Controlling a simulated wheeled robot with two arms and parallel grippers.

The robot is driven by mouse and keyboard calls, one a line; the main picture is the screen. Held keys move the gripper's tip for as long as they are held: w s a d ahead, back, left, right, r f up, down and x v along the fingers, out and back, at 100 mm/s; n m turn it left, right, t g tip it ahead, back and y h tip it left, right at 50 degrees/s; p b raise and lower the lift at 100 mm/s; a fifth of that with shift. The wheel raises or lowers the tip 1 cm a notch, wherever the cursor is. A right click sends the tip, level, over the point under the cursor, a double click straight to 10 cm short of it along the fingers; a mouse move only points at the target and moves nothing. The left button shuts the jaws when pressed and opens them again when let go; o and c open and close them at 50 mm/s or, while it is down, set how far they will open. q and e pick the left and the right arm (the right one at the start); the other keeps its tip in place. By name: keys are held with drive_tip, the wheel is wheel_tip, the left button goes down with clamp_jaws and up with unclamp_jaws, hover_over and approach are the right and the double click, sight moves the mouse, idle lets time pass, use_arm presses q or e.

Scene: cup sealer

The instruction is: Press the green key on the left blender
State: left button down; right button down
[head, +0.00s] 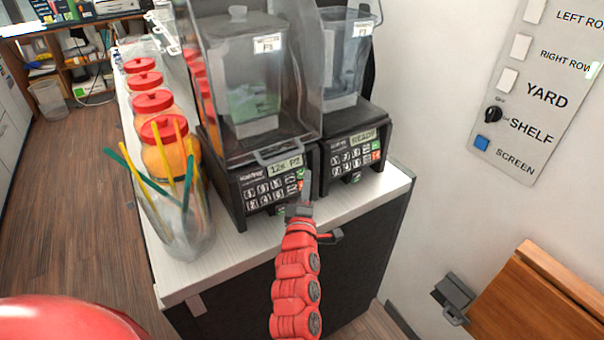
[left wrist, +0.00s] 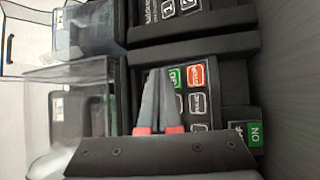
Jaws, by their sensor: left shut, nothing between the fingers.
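The left blender (head: 233,157) stands on the counter with a clear hood over its jar. Its display (head: 283,166) seems to read "12s P2". My left gripper (head: 305,190) is shut and empty at the right end of its key panel, covering part of it. In the left wrist view the shut fingers (left wrist: 158,78) lie over the panel, with their tips close beside the green key (left wrist: 174,78). A red key (left wrist: 195,76) is next to the green one. I cannot tell whether the tips touch the panel. My right gripper is not in view.
The right blender (head: 350,140) stands close beside, its display reading "READY". A glass (head: 183,225) with colored straws and several red-lidded jars (head: 152,103) stand left. A wall switch panel (head: 540,90) is at right. The counter's front edge (head: 235,268) is bare.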

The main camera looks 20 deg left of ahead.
use_arm(q)
drive_tip(key=shift+f, duration=0.1)
idle(0.7)
drive_tip(key=shift+w+a+b, duration=0.3)
drive_tip(key=shift+a+b, duration=0.05)
drive_tip(key=shift+b, duration=0.25)
drive_tip(key=shift+w+a+f+b, duration=0.2)
drive_tip(key=shift+a+b, duration=0.1)
drive_tip(key=shift+b, duration=0.25)
idle(0.4)
drive_tip(key=shift+d+r, duration=0.1)
drive_tip(key=shift+s+d+r+p, duration=0.2)
drive_tip(key=shift+s+d+p, duration=0.3)
drive_tip(key=shift+d+p, duration=0.05)
idle(0.3)
drive_tip(key=s+d+p, duration=0.1)
drive_tip(key=s+d+r+p, duration=0.1)
drive_tip(key=s+d+p, duration=0.1)
drive_tip(key=shift+d+r, duration=0.25)
drive_tip(key=shift+d, duration=0.1)
